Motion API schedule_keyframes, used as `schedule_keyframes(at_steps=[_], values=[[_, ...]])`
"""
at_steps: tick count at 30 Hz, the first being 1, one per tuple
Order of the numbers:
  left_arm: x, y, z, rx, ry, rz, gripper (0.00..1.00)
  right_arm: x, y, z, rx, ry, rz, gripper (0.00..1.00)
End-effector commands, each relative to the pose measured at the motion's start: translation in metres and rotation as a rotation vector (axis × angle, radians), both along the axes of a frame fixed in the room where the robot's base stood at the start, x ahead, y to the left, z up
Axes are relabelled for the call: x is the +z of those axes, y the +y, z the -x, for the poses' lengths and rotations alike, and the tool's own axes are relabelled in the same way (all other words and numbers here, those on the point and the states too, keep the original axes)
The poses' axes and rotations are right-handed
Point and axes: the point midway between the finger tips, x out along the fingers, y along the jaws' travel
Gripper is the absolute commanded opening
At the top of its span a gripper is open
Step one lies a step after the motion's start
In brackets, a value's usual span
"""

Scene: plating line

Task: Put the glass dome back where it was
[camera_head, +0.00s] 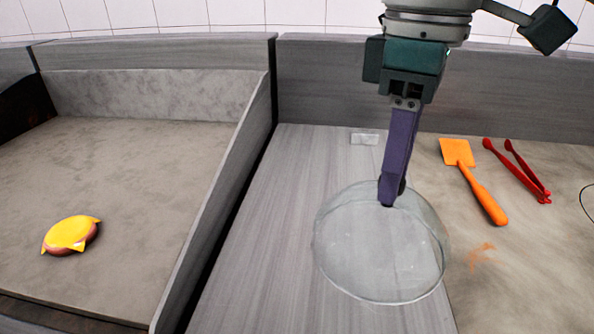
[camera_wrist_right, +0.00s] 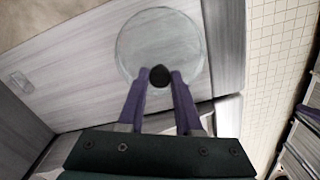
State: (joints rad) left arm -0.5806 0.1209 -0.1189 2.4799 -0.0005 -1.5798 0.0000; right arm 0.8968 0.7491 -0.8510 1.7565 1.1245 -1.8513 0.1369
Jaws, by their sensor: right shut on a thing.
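The glass dome (camera_head: 385,262) is clear and round, with a dark knob on top. In the head view it is at the right of centre, over the grey wood-grain board. My right gripper (camera_head: 391,198) comes down from above and is shut on the dome's knob. In the right wrist view the dome (camera_wrist_right: 160,40) is beyond the two purple fingers (camera_wrist_right: 159,78), which close on the black knob. I cannot tell whether the dome's rim touches the board. My left gripper is not in view.
An orange spatula (camera_head: 474,182) and red tongs (camera_head: 520,172) lie to the right of the dome. A small clear block (camera_head: 364,138) is behind it. A patty with yellow cheese (camera_head: 71,234) lies in the left bay, past a grey divider (camera_head: 222,200). The board left of the dome is clear.

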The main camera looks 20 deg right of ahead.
Motion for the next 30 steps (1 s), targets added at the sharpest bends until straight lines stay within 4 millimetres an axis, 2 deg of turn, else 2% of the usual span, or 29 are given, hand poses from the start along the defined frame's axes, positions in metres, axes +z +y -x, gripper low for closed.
schedule_keyframes(at_steps=[1, 3, 6, 12, 18, 21, 30], values=[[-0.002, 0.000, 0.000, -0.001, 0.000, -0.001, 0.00, -0.016, 0.000, 0.001, -0.002, 0.006, 0.001, 0.00], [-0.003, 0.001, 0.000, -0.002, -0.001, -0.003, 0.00, -0.034, 0.000, 0.001, -0.001, 0.004, 0.000, 0.00], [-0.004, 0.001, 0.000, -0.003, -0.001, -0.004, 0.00, -0.053, 0.000, 0.000, -0.001, 0.001, 0.000, 0.00], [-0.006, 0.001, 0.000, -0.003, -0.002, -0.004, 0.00, -0.072, 0.000, 0.000, 0.000, 0.000, -0.001, 0.00], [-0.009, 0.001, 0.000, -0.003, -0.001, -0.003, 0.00, -0.103, 0.000, 0.000, -0.001, 0.001, 0.000, 0.00], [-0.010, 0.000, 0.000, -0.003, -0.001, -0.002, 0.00, -0.109, 0.000, 0.000, 0.000, -0.001, 0.000, 0.00], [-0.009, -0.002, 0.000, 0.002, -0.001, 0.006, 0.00, -0.111, 0.000, 0.000, 0.000, -0.001, 0.000, 0.00]])
